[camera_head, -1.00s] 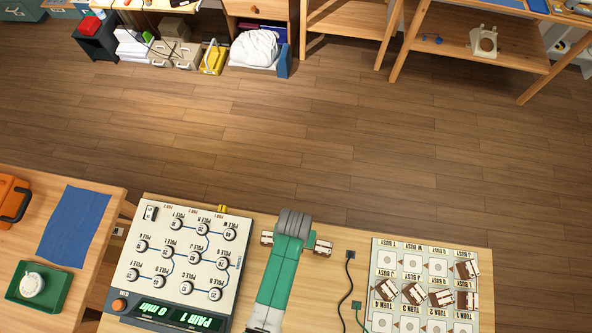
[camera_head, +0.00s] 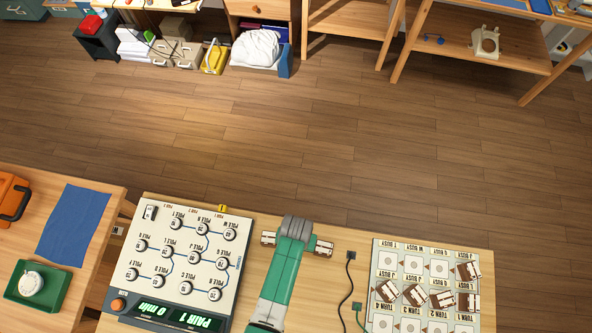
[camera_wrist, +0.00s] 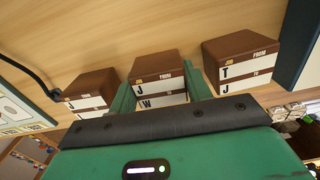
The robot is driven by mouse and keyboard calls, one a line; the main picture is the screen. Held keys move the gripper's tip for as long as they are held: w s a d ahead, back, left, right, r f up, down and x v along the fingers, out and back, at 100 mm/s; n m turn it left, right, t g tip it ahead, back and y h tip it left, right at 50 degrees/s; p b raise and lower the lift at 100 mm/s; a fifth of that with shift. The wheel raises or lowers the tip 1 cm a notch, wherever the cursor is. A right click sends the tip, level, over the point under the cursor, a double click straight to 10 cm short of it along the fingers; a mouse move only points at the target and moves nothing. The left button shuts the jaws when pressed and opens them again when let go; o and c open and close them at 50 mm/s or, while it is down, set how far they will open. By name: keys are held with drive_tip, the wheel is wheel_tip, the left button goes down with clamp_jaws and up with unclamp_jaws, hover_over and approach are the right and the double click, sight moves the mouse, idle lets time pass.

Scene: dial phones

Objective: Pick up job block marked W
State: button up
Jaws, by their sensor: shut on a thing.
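The job block marked W (camera_wrist: 158,67) is a brown block with a white label reading J above W, in the middle of three blocks in the wrist view. My green gripper (camera_wrist: 161,88) is shut on it, one finger on each side. A block (camera_wrist: 91,88) with a J on its label stands to the left. A block (camera_wrist: 240,58) labelled T above J stands to the right.
A panel with round POLE dials (camera_head: 185,255) is left of my arm. A board of marked squares (camera_head: 395,250) holding several blocks is at the right. A black cable (camera_head: 347,285) and green plug (camera_head: 357,306) lie between my arm and that board.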

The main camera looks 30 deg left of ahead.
drive_tip(key=shift+r, duration=0.55)
wheel_tip(320, 180, up, 2)
drive_tip(key=shift+r+p, duration=0.2)
drive_tip(key=shift+p, duration=0.1)
drive_tip(key=s+d, duration=0.1)
drive_tip(key=s, duration=0.4)
drive_tip(key=s+d+r, duration=0.1)
drive_tip(key=s+d, duration=0.1)
drive_tip(key=s, duration=0.3)
drive_tip(key=s+d, duration=0.2)
drive_tip(key=s, duration=0.3)
drive_tip(key=shift+d+r, duration=0.1)
drive_tip(key=shift+r, duration=0.15)
